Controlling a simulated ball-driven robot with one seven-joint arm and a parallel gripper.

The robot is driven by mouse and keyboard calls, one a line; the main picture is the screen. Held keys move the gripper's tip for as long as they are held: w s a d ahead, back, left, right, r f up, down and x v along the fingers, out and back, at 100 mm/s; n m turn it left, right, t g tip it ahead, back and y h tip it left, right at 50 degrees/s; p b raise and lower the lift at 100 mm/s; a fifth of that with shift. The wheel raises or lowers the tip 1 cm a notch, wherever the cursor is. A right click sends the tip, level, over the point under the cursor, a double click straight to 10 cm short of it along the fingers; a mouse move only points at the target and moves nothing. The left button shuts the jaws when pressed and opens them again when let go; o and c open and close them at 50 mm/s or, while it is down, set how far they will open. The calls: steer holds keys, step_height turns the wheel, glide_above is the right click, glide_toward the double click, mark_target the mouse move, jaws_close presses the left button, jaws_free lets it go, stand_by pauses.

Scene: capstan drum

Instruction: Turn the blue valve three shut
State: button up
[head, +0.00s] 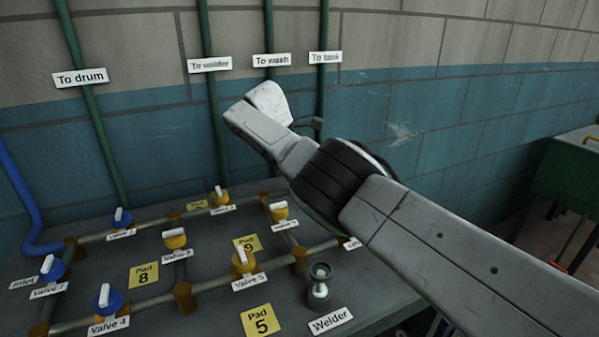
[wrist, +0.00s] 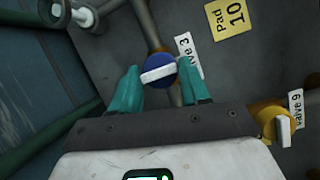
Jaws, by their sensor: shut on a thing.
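In the wrist view, blue valve three (wrist: 158,65) has a round blue body and a white bar handle (wrist: 158,73). The handle lies across the pipe under it, slightly tilted. My gripper (wrist: 160,75) has its two teal fingers at the two ends of the handle and is shut on the valve. The Valve 3 label (wrist: 188,55) is just right of it, partly covered by a finger. In the head view my arm hides valve three and my fingers.
In the wrist view, a yellow valve 9 (wrist: 275,122) and a Pad 10 plate (wrist: 228,18) are to the right. In the head view, other blue (head: 109,299) and yellow valves (head: 243,261) stand on the panel. Green pipes (head: 214,120) rise up the wall behind.

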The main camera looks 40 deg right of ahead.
steer(key=shift+s+f, duration=0.1)
steer(key=shift+f, duration=0.05)
steer(key=o, duration=1)
steer(key=shift+r, duration=0.25)
steer(key=p+v, duration=0.5)
steer(key=v, duration=0.5)
steer(key=shift+r+p, duration=0.25)
steer(key=shift+p, duration=0.1)
steer(key=shift+a, duration=0.1)
